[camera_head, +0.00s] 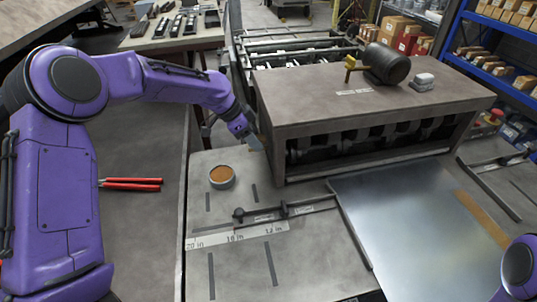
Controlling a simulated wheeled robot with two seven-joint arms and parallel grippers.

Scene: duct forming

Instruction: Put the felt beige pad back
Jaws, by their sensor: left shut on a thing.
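My left gripper (245,131) is at the end of the purple arm, beside the left front corner of the brown-topped machine. It is shut on a small flat greyish piece (254,143), which appears to be the felt pad, though its beige colour is not clear at this size. The piece is above the grey metal table, behind and right of a round tin (222,177) with orange-brown contents. The fingers are too small to make out in detail. My right gripper is out of view; only a purple part of my right arm shows at the lower right.
A sheet of metal (410,225) lies at the right. Red-handled pliers (132,184) lie on the left bench. A ruler strip (240,236) lies near the front.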

